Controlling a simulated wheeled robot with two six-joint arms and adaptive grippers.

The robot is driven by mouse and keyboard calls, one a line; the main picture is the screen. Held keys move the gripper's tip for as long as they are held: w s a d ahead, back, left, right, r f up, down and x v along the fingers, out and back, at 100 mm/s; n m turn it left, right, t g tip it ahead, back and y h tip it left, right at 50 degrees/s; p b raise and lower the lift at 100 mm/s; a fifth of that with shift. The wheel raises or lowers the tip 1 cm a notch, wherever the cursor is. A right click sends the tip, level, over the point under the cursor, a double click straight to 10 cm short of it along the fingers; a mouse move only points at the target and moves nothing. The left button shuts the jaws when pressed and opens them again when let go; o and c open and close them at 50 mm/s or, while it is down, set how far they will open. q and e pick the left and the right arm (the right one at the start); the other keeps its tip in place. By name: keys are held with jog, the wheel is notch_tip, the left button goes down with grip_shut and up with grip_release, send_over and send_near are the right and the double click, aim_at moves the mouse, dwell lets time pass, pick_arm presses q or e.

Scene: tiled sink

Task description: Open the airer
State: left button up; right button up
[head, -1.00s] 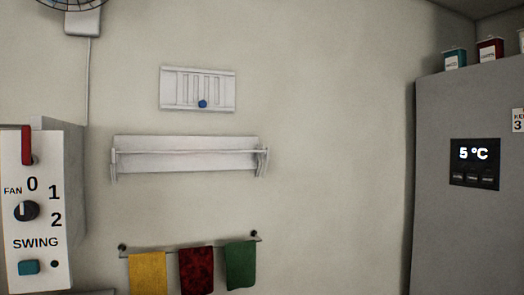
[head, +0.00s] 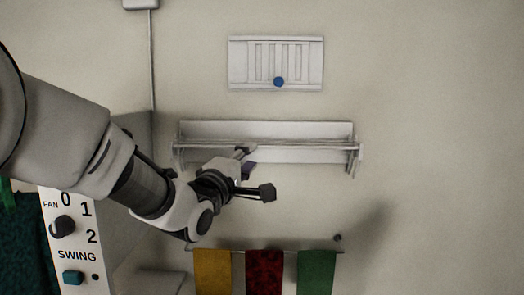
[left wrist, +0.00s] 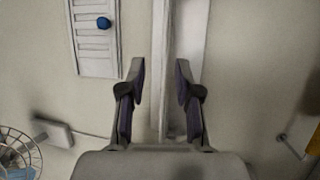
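The airer (head: 300,131) is a white wall unit with a flat back panel, side brackets and a front bar (head: 310,147) running along it. It looks folded up against the wall. My left gripper (head: 256,172) is open and empty, in front of the airer's left half, with its upper finger overlapping the bar in the head view. In the left wrist view the airer (left wrist: 190,30) runs upright in the picture, and its bar lies in line with the gap between my open fingers (left wrist: 160,72). I cannot tell whether they touch it. My right gripper is not in view.
A white vent (head: 275,50) with a blue knob (head: 279,82) is above the airer. Yellow, red and green towels hang on a rail (head: 225,250) below. A fan control box (head: 75,240) stands at the lower left, beneath my arm. The wall to the right is clear.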

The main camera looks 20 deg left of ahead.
aim_at(266, 147)
pick_arm(q)
jog(key=p+x, duration=0.1)
jog(key=x, duration=0.2)
jog(key=p+x, duration=0.1)
jog(key=x, duration=0.1)
jog(key=p+x, duration=0.1)
jog(key=x, duration=0.2)
jog(key=shift+w+d+f, duration=0.3)
jog(key=shift+w, duration=0.1)
jog(key=shift+a+r, duration=0.1)
jog(key=shift+w, duration=0.1)
jog(key=shift+c, duration=0.7)
grip_shut()
